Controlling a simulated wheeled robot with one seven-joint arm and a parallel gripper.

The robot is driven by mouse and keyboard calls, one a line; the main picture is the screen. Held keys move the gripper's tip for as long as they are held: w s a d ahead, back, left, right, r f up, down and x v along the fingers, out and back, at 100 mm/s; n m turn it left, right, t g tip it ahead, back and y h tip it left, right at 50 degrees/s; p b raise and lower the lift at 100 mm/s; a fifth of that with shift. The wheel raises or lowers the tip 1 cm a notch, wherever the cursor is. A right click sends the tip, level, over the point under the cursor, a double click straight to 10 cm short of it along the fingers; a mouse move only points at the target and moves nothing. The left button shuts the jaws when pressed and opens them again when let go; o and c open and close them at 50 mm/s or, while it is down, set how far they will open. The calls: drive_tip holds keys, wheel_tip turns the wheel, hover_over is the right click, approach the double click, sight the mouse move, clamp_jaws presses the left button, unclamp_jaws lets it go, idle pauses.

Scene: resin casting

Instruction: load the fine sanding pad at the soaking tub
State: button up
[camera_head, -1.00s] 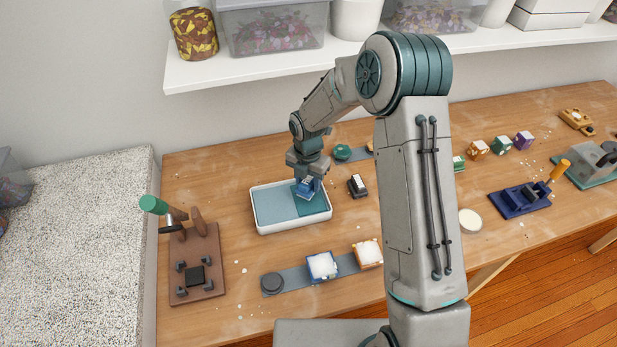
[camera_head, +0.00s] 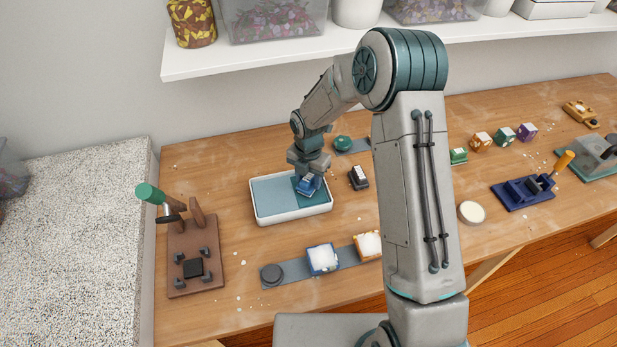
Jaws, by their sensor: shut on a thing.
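The soaking tub (camera_head: 290,217) is a shallow white tray on the wooden bench, with pale blue-grey water on its left and a darker teal area on its right. My gripper (camera_head: 309,178) points down over the right part of the tub. It is shut on a small blue block (camera_head: 308,184), held at or just above the teal area; I cannot tell whether it touches. The jaws hide part of the block. I cannot make out for certain which thing is the fine sanding pad.
A brown clamp board (camera_head: 197,240) stands left. A shelf (camera_head: 250,58) hangs behind.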

sight(309, 176)
drive_tip(key=shift+f+b, duration=0.4)
drive_tip(key=shift+f, duration=0.2)
idle(1.2)
drive_tip(key=shift+r, duration=0.1)
drive_tip(key=shift+r+p, duration=2.4)
drive_tip(key=shift+r, duration=1.1)
drive_tip(key=m, duration=0.1)
drive_tip(key=d+m, duration=0.1)
drive_tip(key=shift+s+d+f+m, duration=0.1)
drive_tip(key=shift+d+f+m, duration=0.15)
drive_tip(key=shift+d+m, duration=0.05)
drive_tip(key=s+d+f+m+b, duration=0.1)
drive_tip(key=s+d+m, duration=0.1)
drive_tip(key=d+m, duration=0.5)
drive_tip(key=s+d+f+m+b, duration=0.2)
drive_tip(key=d+m, duration=0.5)
drive_tip(key=m, duration=1.3)
drive_tip(key=shift+s+f+m, duration=0.15)
drive_tip(key=shift+s+m, duration=0.15)
drive_tip(key=shift+s, duration=0.3)
